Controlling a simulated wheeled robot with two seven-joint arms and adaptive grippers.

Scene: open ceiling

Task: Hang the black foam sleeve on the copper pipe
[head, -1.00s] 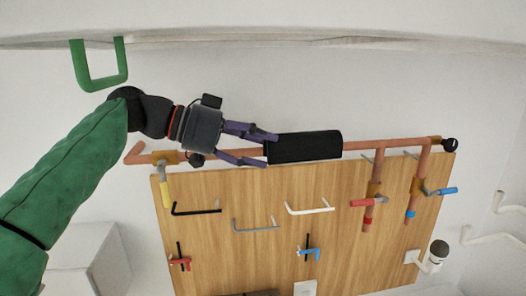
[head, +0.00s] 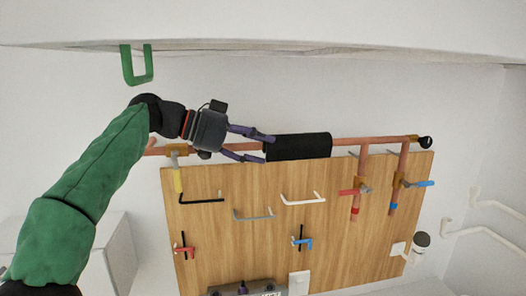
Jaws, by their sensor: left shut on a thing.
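The black foam sleeve (head: 298,147) lies level along the top of the wooden board, in line with the copper pipe (head: 385,141). The pipe shows to the right of the sleeve and, further left, behind my gripper. I cannot tell whether the sleeve is around the pipe or in front of it. My left gripper (head: 270,149) comes from the left, its purple fingers shut on the sleeve's left end, one above and one below. The sleeve hides the pipe behind it. My right gripper is not in view.
The wooden board (head: 225,265) carries several hooks and valve handles below the sleeve. Two copper branches (head: 357,205) drop from the pipe on the right. A black round end (head: 425,142) stands at the pipe's right end. A green bracket (head: 138,80) is above my arm.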

